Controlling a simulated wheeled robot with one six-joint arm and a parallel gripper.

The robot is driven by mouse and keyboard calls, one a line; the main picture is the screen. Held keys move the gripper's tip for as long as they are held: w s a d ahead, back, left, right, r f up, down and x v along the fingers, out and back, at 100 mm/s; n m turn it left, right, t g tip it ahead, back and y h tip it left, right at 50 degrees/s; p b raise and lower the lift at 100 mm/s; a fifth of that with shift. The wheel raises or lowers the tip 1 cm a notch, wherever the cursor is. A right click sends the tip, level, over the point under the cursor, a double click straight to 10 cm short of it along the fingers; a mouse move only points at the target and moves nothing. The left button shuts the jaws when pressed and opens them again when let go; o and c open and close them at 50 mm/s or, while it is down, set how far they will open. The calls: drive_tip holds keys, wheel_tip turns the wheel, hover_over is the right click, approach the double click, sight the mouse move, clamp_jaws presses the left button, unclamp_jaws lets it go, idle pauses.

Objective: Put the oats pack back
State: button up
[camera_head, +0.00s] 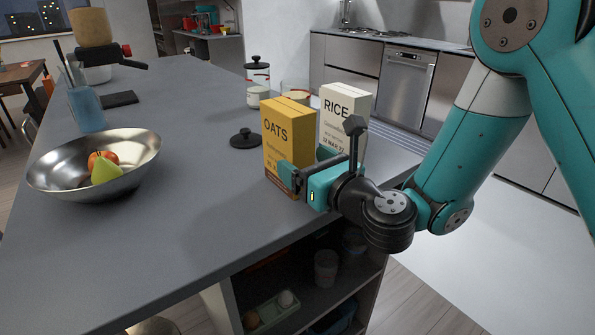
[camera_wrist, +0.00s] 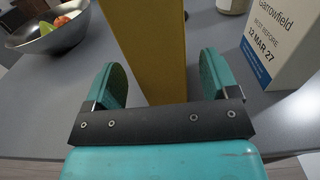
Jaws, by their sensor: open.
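The yellow oats pack (camera_head: 287,135) stands upright on the grey counter, near its right-hand edge. In the wrist view the oats pack (camera_wrist: 150,45) rises between the two teal fingers. My gripper (camera_head: 303,177) is at the lower part of the pack; it also shows in the wrist view (camera_wrist: 163,82). Its fingers are open, one on each side of the pack, with a visible gap on both sides. The pack's base is partly hidden by the gripper.
A white rice pack (camera_head: 342,115) stands close behind, right of the oats; its side shows in the wrist view (camera_wrist: 290,45). A black lid (camera_head: 245,138) and jars (camera_head: 258,95) are nearby. A metal fruit bowl (camera_head: 55,170) is at left. Open shelves (camera_head: 300,285) sit below the counter.

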drive_tip(key=b+v, duration=0.2)
drive_tip(key=v, duration=0.1)
drive_tip(key=shift+s+d+f+b, duration=0.15)
drive_tip(key=shift+s+f+b, duration=0.1)
drive_tip(key=shift+b, duration=0.1)
drive_tip(key=shift+s+d+r, duration=0.2)
drive_tip(key=shift+s+d, duration=0.1)
drive_tip(key=shift+s, duration=0.1)
drive_tip(key=s+a+n+g+y, duration=0.35)
drive_tip(key=s+n+g, duration=0.8)
drive_tip(key=n, duration=1.15)
drive_tip(key=s+d+f+n+g+h, duration=0.2)
drive_tip(key=s+d+n+g+h, duration=0.1)
drive_tip(key=s+d+n+h, duration=0.6)
drive_tip(key=d+n, duration=0.3)
drive_tip(key=n, duration=0.1)
drive_tip(key=shift+s+d, duration=0.25)
drive_tip(key=shift+d, duration=0.05)
